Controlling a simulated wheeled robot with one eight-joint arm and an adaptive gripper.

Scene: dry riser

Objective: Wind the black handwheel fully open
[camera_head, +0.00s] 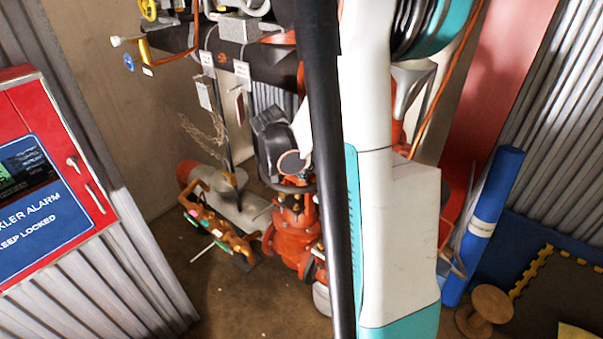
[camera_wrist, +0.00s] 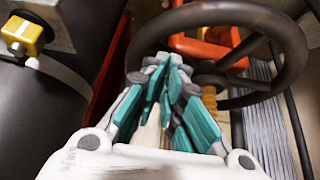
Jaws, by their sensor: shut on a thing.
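The black handwheel (camera_wrist: 212,14) is a thick dark ring across the top of the wrist view. My gripper (camera_wrist: 165,66), with teal and grey fingers, is shut on the rim at the wheel's left side. The fingertips partly hide the rim there. In the head view, the dark rim of the handwheel (camera_head: 287,186) shows above a red-orange valve body (camera_head: 295,238). My white and teal arm covers much of that area, and the grip itself is not clear in that view.
A red alarm cabinet (camera_head: 82,160) stands at the left. Pipes with hanging tags (camera_head: 242,70) run behind the valve. A blue roll (camera_head: 484,222) and a wooden spool (camera_head: 487,306) stand at the right. A yellow-and-white fitting (camera_wrist: 22,33) sits on a dark pipe.

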